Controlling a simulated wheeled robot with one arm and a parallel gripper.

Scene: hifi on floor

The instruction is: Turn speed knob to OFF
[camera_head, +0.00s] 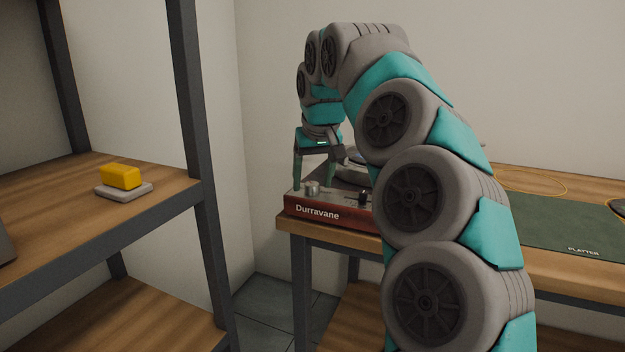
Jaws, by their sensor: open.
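A turntable (330,212) with a red-brown front marked "Durravane" stands on the wooden table at the centre. A silver knob (311,187) sits on its top near the left front corner. A dark knob (362,196) sits further right on the same top, close to my arm. Labels are too small to read, so I cannot tell which one is the speed knob. My gripper (314,184) points down with its fingers open, one on each side of the silver knob in the picture. I cannot tell whether they touch it. My arm hides the turntable's right part.
A green mat (560,228) marked "PLATTER" lies on the table (590,262) to the right, with a yellow cord (535,182) behind it. A shelf (60,215) at the left bears a yellow block (120,176) on a grey slab. The wall is close behind.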

